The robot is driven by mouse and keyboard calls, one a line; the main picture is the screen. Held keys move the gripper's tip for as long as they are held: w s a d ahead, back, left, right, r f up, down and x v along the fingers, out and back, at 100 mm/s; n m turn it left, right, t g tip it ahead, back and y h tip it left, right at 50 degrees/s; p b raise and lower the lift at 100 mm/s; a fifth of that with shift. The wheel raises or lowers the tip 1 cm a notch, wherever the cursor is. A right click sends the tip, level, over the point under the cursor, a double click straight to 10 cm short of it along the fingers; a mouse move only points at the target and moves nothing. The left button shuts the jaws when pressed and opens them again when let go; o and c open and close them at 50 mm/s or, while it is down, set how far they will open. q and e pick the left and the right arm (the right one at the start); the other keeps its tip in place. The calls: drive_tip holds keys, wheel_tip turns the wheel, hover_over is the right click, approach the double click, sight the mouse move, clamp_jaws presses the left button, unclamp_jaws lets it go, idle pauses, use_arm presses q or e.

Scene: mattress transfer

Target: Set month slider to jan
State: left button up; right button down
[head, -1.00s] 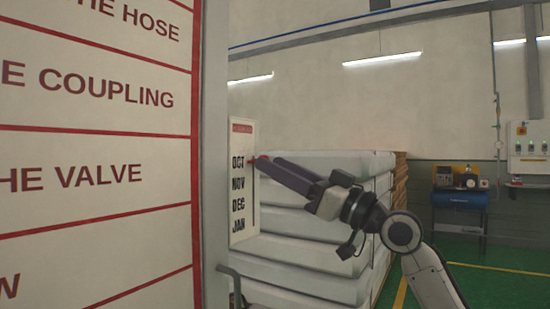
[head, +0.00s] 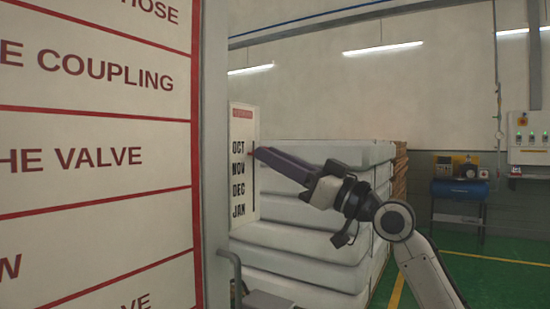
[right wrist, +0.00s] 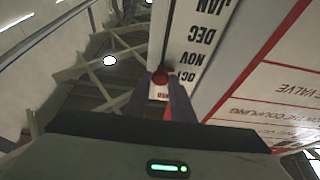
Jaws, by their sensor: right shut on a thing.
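A white month board (head: 237,207) in the head view lists OCT, NOV, DEC and JAN from top to bottom. A thin dark vertical slot (head: 254,195) runs along its right side. The red slider knob (right wrist: 160,76) shows in the right wrist view, near the OCT and NOV end of the list. My right gripper (head: 258,152) is shut on the knob, with its fingers on either side of it in the right wrist view. My left gripper is not in view.
A large red-lined instruction board (head: 100,150) fills the left side, close to the month board. A stack of white mattresses (head: 320,225) stands behind my right arm. A blue tank (head: 460,190) stands at the back right. Green floor at right is open.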

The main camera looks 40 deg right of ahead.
drive_tip(key=b, duration=0.8)
approach(253, 202)
drive_tip(key=x, duration=0.4)
drive_tip(key=shift+w+r, duration=0.2)
drive_tip(key=shift+r, duration=0.15)
drive_tip(key=shift+f, duration=0.25)
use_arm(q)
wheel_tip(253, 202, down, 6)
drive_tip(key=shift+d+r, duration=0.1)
use_arm(e)
drive_tip(key=shift+w+a+f, duration=0.1)
drive_tip(key=shift+a+f, duration=0.05)
drive_tip(key=c, duration=1.9)
unclamp_jaws()
drive_tip(key=o, duration=0.3)
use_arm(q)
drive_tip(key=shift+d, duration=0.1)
use_arm(e)
drive_tip(key=shift+o, duration=0.2)
use_arm(q)
drive_tip(key=shift+b, duration=0.3)
use_arm(e)
drive_tip(key=shift+s, duration=0.2)
